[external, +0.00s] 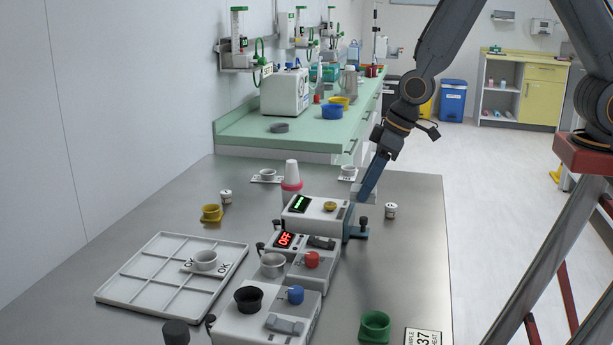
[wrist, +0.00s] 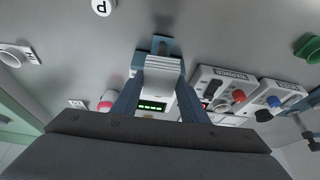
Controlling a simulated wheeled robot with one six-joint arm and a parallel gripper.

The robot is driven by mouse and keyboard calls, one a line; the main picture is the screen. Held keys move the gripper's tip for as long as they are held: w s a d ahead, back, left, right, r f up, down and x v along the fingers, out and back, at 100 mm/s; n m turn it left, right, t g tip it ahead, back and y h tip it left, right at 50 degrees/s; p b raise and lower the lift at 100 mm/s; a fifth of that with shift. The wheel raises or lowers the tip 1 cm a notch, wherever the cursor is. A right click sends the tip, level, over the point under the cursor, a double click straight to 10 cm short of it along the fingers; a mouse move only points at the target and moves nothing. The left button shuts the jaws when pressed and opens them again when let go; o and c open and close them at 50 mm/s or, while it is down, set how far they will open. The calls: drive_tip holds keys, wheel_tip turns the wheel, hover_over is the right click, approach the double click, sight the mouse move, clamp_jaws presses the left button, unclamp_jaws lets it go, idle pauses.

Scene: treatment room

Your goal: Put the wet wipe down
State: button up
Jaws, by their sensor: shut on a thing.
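My gripper (external: 362,198) reaches down from the right at the right end of the white device with a green display (external: 315,208). The device's green display (wrist: 152,106) shows between the fingers.
A white divided tray (external: 130,292) with a cup on an OK card lies at left. Warmer units with red (external: 312,259) and blue (external: 295,294) knobs stand in front of the device. A green cup (external: 375,327) is at front right.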

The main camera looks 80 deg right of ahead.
drive_tip(key=s+d+r+p, duration=0.1)
drive_tip(key=s+d+p, duration=0.1)
drive_tip(key=s, duration=0.8)
drive_tip(key=shift+m+h, duration=0.3)
drive_tip(key=f, duration=0.3)
drive_tip(key=s+f, duration=0.1)
drive_tip(key=f, duration=0.1)
drive_tip(key=shift+d, duration=0.15)
drive_tip(key=shift+w+f+p, duration=0.15)
drive_tip(key=shift+f+p, duration=0.15)
drive_tip(key=shift+f, duration=2.2)
drive_tip(key=shift+f, duration=0.15)
drive_tip(key=o, duration=1)
drive_tip(key=shift+r, duration=0.2)
